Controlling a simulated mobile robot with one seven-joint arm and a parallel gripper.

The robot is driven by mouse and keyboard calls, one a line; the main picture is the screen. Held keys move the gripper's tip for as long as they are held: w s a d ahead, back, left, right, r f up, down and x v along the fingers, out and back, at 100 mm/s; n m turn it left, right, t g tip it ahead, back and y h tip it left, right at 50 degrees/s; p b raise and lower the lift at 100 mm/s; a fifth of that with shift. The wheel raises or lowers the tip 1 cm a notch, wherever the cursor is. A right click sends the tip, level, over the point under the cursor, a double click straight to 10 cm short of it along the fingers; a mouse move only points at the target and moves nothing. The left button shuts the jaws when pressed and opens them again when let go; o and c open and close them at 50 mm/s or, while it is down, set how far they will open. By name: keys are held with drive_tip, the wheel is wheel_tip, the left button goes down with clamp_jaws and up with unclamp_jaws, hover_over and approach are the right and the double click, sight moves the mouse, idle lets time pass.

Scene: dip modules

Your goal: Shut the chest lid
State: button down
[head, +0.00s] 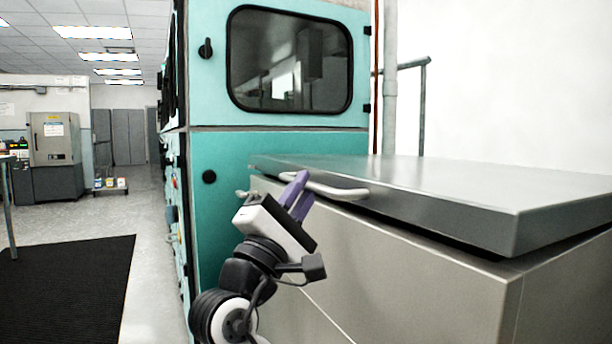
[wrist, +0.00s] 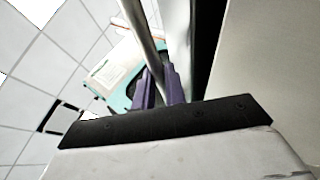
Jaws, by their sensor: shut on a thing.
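The grey metal chest (head: 400,270) stands at the right in the head view. Its flat lid (head: 450,185) lies low over the body, with a dark gap showing under its edge. A pale bar handle (head: 335,190) sticks out from the lid's near left edge. My gripper (head: 297,190) reaches up to this handle with its purple fingers. In the wrist view the handle bar (wrist: 142,35) runs down between the fingertips (wrist: 159,83), and the fingers are shut on it. The exact contact is partly hidden.
A teal machine cabinet (head: 265,150) with a dark window stands right behind the chest and my arm. A grey pipe rail (head: 422,105) rises behind the lid. Open floor and a black mat (head: 65,290) lie at the left.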

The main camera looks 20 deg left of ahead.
drive_tip(key=shift+w+d+f+b, duration=0.15)
drive_tip(key=shift+f+b, duration=0.2)
drive_tip(key=shift+f, duration=0.55)
drive_tip(key=shift+d+f+b, duration=0.1)
drive_tip(key=shift+f+b, duration=0.2)
drive_tip(key=shift+f, duration=0.55)
drive_tip(key=c, duration=1.5)
unclamp_jaws()
drive_tip(key=shift+f, duration=0.1)
drive_tip(key=shift+o, duration=0.2)
drive_tip(key=shift+a, duration=0.15)
drive_tip(key=v, duration=0.7)
drive_tip(key=shift+s+p, duration=0.25)
drive_tip(key=shift+p, duration=0.2)
